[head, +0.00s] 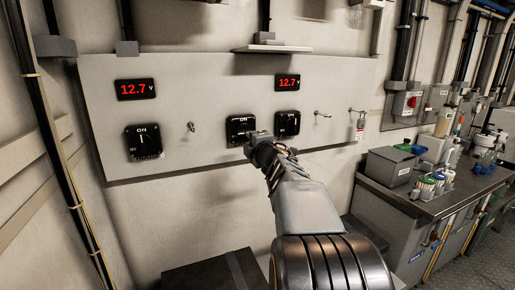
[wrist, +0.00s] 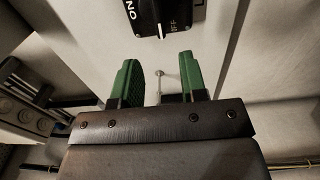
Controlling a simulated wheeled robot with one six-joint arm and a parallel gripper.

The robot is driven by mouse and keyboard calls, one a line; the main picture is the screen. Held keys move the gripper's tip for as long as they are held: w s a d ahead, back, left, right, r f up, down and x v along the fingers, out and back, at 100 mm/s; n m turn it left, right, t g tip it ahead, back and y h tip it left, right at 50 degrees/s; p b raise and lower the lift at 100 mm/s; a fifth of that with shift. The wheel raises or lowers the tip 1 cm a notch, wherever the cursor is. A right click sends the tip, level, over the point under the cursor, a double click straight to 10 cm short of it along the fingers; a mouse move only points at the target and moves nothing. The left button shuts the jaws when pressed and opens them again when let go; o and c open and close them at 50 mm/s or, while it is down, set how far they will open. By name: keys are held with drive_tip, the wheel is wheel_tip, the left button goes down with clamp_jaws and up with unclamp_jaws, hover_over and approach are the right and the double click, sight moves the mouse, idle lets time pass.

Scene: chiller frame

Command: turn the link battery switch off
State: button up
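A grey panel carries three black rotary switches in the head view: one at left (head: 143,141), one in the middle (head: 238,127) and one at right (head: 287,123). No name is legible, so I cannot tell which is the link battery switch. My gripper (head: 252,143) is in front of the panel at the middle switch's lower edge, partly covering it. In the wrist view its two green fingers (wrist: 158,78) are apart with nothing held. A black switch (wrist: 172,14) marked ON and OFF shows beyond the fingertips, cut off by the frame; its knob has a white mark.
Small metal hooks stick out of the panel, one left (head: 190,127) of the middle switch and one right (head: 322,114); a padlock with a tag (head: 360,128) hangs farther right. Two red displays (head: 135,89) read 12.7 V. A workbench (head: 433,205) with containers stands at right.

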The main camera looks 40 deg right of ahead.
drive_tip(key=shift+v, duration=2.05)
drive_tip(key=s+d+f+m+g+h+p, duration=0.1)
drive_tip(key=s+f+m+g+h, duration=0.15)
drive_tip(key=f+m+g, duration=0.35)
drive_tip(key=s+d+f+m+g+h+p, duration=0.1)
drive_tip(key=s+f+m+g, duration=0.1)
drive_tip(key=s+f+m, duration=0.4)
drive_tip(key=s+a+f+m+g+y+p, duration=0.2)
drive_tip(key=s+a+m+g+y, duration=0.1)
drive_tip(key=a, duration=0.4)
drive_tip(key=s+a+f+m+g+y+p, duration=0.2)
drive_tip(key=a+f, duration=0.1)
drive_tip(key=a, duration=0.5)
drive_tip(key=s+a+r+n+y+p, duration=0.2)
drive_tip(key=s+a+y+p, duration=0.1)
drive_tip(key=a, duration=0.9)
drive_tip(key=shift+s+r+g+p, duration=0.25)
drive_tip(key=shift+s+g+p, duration=0.15)
drive_tip(key=shift+s+p, duration=0.4)
